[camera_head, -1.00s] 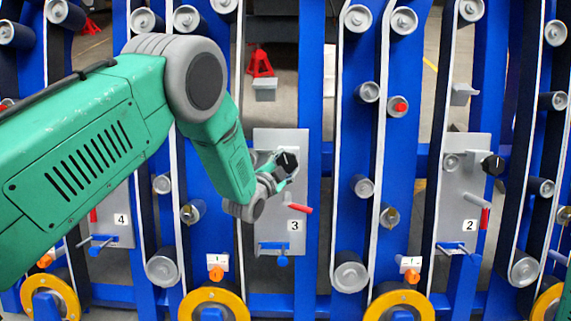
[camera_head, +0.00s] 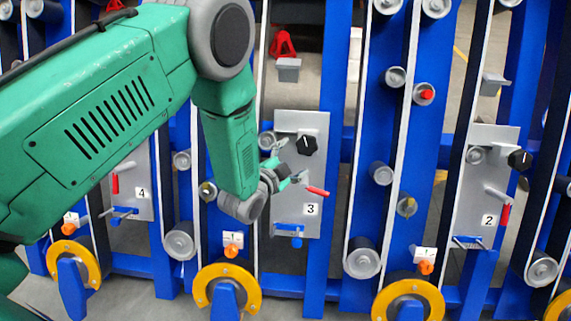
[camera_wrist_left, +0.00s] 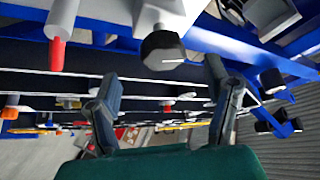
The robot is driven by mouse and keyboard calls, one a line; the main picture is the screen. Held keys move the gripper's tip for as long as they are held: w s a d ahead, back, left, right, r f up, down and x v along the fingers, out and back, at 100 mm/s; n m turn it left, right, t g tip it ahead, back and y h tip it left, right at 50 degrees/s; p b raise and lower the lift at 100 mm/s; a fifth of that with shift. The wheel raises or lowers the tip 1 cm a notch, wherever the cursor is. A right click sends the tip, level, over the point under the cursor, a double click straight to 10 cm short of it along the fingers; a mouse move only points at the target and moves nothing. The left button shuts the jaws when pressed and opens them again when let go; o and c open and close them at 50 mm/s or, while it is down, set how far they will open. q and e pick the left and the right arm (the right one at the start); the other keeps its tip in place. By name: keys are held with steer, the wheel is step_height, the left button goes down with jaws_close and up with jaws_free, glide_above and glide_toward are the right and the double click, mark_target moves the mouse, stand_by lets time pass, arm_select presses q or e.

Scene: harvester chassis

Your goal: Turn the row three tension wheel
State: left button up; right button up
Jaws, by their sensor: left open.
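The row three tension wheel is a black knob (camera_head: 307,144) with a white mark, on the grey plate (camera_head: 285,212) labelled 3. It also shows in the left wrist view (camera_wrist_left: 162,48), at the top beyond my fingers. My left gripper (camera_head: 291,162) is open and empty, just left of and below the knob in the head view. The knob appears clear of both fingers. In the wrist view the two fingers of my left gripper (camera_wrist_left: 165,92) stand wide apart. My right gripper is in neither view.
A red-tipped lever (camera_head: 317,191) sticks out below the knob, close to my lower finger. Blue uprights, rollers and pale belts flank the plate. Plate 2 (camera_head: 478,215) with its own black knob (camera_head: 519,159) stands to the right, and plate 4 (camera_head: 143,190) to the left.

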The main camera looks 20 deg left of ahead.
arm_select(q)
steer(key=shift+v, duration=2.15)
steer(key=shift+f, duration=0.1)
steer(key=s+a+f+n+g+y, duration=0.1)
steer(key=s+a+f+n+g, duration=0.2)
steer(key=s+f, duration=0.45)
steer(key=s+a+f+n+g+y, duration=0.1)
steer(key=s+f+n+g, duration=0.35)
steer(key=s, duration=0.65)
steer(key=s+a+f+n+g, duration=0.1)
steer(key=s+g, duration=0.2)
steer(key=s, duration=0.5)
steer(key=s+a+f+n+g, duration=0.1)
steer(key=s+g, duration=0.3)
steer(key=s, duration=0.4)
steer(key=shift+s+a+n, duration=0.2)
steer(key=shift+s+n, duration=0.2)
steer(key=shift+n, duration=0.15)
steer(key=shift+w+f+g, duration=0.1)
steer(key=shift+f+g, duration=0.05)
steer(key=shift+g, duration=0.1)
steer(key=shift+c, duration=0.4)
